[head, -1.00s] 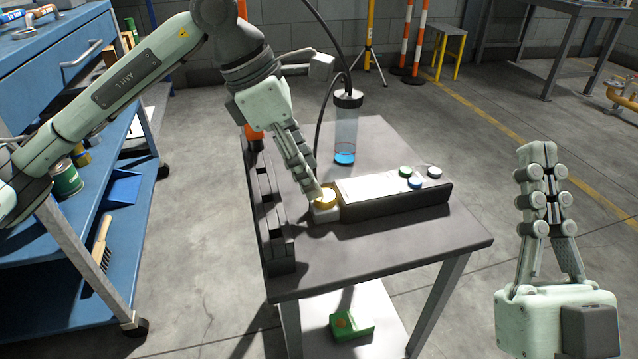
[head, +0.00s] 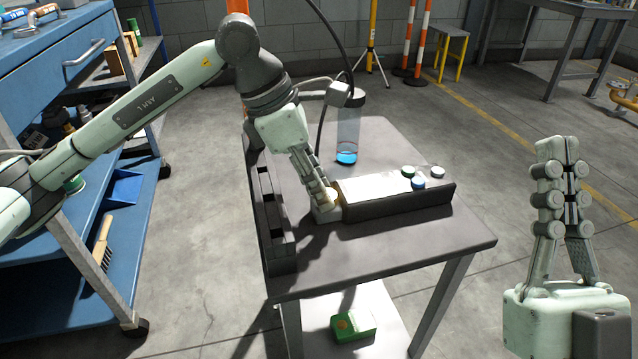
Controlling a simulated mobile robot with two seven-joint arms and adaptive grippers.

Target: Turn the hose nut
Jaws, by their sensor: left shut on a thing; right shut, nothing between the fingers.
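The brass-yellow hose nut (head: 336,191) is at the left end of the long dark box (head: 400,212) on the grey table; only a sliver of it shows behind my fingers. My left gripper (head: 332,197) points down at it and is shut on it. The pale block (head: 326,214) below the nut is partly visible. My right gripper (head: 557,143) is shut and empty, fingers pointing up, in the right foreground, apart from the table.
The grey table (head: 430,240) also bears a clear cylinder (head: 347,135) with blue liquid and a dark slotted rack (head: 278,225). Round green, blue and white caps sit on the box's pale top. A green block (head: 352,328) lies on the lower shelf. A blue cart (head: 60,270) stands left.

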